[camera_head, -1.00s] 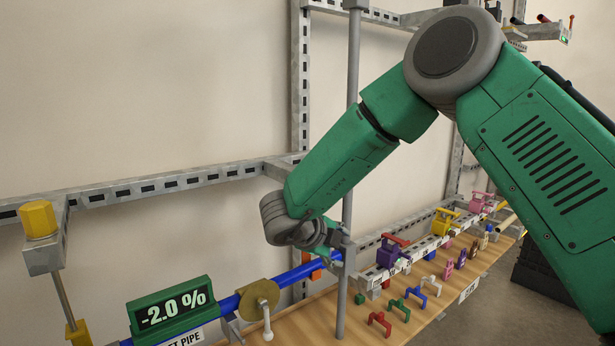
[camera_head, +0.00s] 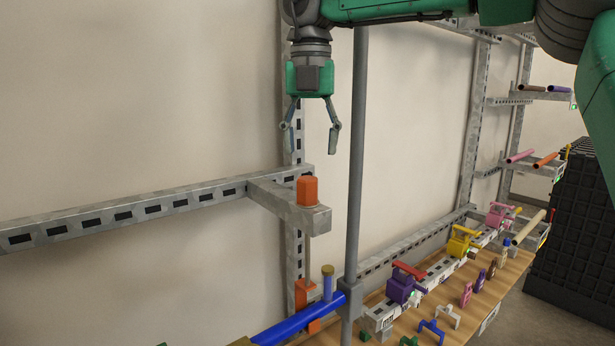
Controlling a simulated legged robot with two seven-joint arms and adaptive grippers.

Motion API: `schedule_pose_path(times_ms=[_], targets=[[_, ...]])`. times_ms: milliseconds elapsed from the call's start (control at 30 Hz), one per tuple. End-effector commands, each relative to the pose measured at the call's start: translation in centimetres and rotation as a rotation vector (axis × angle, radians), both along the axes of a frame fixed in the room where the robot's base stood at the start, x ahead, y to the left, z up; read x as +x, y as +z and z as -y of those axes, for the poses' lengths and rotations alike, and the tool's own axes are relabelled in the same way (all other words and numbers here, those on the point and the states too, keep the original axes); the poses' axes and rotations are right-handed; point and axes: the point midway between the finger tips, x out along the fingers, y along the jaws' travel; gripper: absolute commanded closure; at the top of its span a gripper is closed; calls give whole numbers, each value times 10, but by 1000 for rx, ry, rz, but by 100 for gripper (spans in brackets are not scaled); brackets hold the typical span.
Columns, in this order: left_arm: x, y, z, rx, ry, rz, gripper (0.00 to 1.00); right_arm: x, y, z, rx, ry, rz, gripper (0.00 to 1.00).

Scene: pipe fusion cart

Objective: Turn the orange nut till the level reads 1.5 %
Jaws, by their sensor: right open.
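The orange nut (camera_head: 307,191) sits upright on the end of a grey bracket (camera_head: 290,207) that sticks out from the wall rail. A rod runs down from it to an orange clamp (camera_head: 305,300) by the blue pipe (camera_head: 290,326). My right gripper (camera_head: 311,143) hangs pointing down above the orange nut, its two fingers spread wide and empty, with a gap between the fingertips and the nut. The level display is out of this view now. My left gripper is not in view.
A vertical grey pole (camera_head: 354,170) stands just right of the nut and gripper. A wooden bench (camera_head: 465,305) with purple, yellow and pink clamps lies to the right. A black crate (camera_head: 568,235) stands at the far right.

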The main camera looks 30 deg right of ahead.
Motion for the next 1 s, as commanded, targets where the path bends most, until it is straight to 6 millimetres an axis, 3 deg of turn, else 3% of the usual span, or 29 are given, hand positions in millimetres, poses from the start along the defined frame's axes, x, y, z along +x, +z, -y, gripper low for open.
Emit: schedule_pose_path(times_ms=[133,300,500,700,867,1000], targets=[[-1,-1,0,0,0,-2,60,-4,-10,-10,-2,-1,1,51],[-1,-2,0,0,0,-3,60,-2,-37,-17,-9,0,-3,51],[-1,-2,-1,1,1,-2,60,1,-66,-6,0,0,-4,51],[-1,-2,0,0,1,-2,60,1,-77,5,11,-1,-2,51],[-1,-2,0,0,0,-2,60,1,-76,3,8,0,-2,51],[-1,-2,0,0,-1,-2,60,0,-73,-3,1,0,-1,89]])
